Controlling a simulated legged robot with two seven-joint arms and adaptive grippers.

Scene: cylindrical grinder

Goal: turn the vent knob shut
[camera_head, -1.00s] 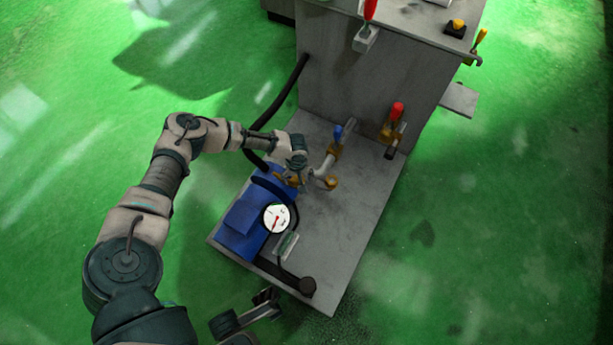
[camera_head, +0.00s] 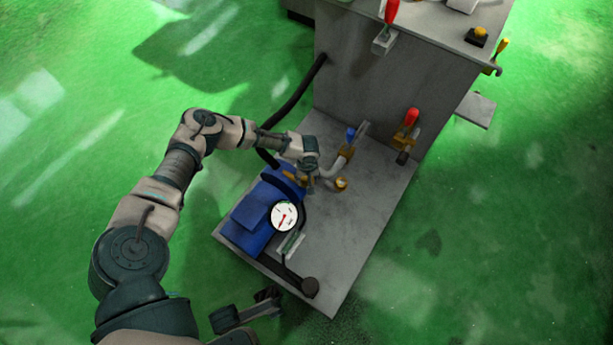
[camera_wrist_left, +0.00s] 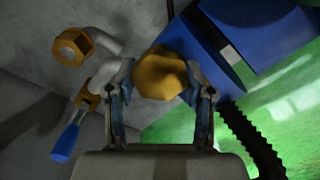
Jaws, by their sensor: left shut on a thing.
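The vent knob (camera_wrist_left: 160,74), a lobed yellow-brass knob, sits between the two fingers in the left wrist view. My left gripper (camera_wrist_left: 161,92) is shut on it beside the blue pump body. In the head view my left gripper (camera_head: 304,180) is over the blue pump (camera_head: 250,222), and the knob is mostly hidden under it. A dark jointed part at the bottom edge appears to be my right gripper (camera_head: 266,298). It is well away from the knob, and its opening is unclear.
A white dial gauge (camera_head: 284,216) stands close in front of my left gripper. A pipe with a brass fitting (camera_head: 341,184) and a blue-handled valve (camera_head: 350,136) are just right. A red-handled valve (camera_head: 411,118) is farther right. The grey base plate (camera_head: 350,235) is clear at right.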

